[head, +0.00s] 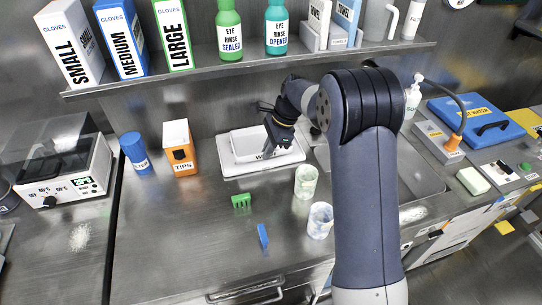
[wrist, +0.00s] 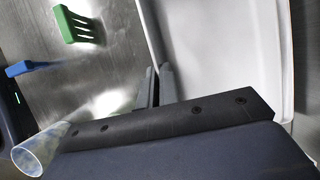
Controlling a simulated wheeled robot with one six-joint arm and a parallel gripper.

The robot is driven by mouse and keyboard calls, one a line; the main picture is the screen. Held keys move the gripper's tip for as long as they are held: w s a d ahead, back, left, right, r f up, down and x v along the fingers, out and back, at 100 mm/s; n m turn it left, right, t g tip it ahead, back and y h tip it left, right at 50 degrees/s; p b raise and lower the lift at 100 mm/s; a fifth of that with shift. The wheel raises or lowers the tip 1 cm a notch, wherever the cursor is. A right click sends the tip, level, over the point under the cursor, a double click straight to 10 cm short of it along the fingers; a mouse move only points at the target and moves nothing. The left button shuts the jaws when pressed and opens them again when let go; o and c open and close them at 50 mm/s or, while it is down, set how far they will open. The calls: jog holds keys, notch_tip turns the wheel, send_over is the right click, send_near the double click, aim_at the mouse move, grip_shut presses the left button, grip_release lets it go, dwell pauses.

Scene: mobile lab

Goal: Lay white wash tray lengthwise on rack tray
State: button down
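The white wash tray (head: 240,146) is a shallow tub with dark lettering on its front, partly hidden by my gripper. It appears to sit on, or just over, a wider flat white tray (head: 232,170), likely the rack tray, on the steel counter. My gripper (head: 268,150) reaches down at the right part of the wash tray. In the wrist view, my two fingers (wrist: 158,82) are close together with the rim of the white wash tray (wrist: 215,50) running between them, so they look shut on it. Whether the tray is lifted cannot be told.
A green rack (head: 241,201), a blue piece (head: 262,236) and two translucent cups (head: 306,181) (head: 320,220) stand in front. A blue filter jar (head: 134,152) and orange tips box (head: 179,148) are left. A shelf (head: 250,67) with boxes and bottles hangs above.

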aim_at(261, 149)
jog(key=w, duration=0.2)
jog(key=w+a, duration=0.1)
jog(key=w, duration=0.1)
jog(key=shift+f+p, duration=0.25)
jog(key=shift+p, duration=0.05)
jog(key=shift+f, duration=0.6)
jog(key=shift+s+f+b, duration=0.1)
jog(key=shift+f+b, duration=0.3)
jog(key=shift+f, duration=0.55)
jog(key=c, duration=1.6)
grip_release()
jog(key=shift+o, duration=0.2)
jog(key=v, duration=0.3)
jog(key=w+d, duration=0.1)
jog(key=d, duration=0.3)
jog(key=w+d, duration=0.1)
jog(key=d, duration=0.2)
jog(key=w+d+b, duration=0.1)
jog(key=d, duration=0.3)
jog(key=shift+w+d, duration=0.1)
jog(key=shift+d, duration=0.2)
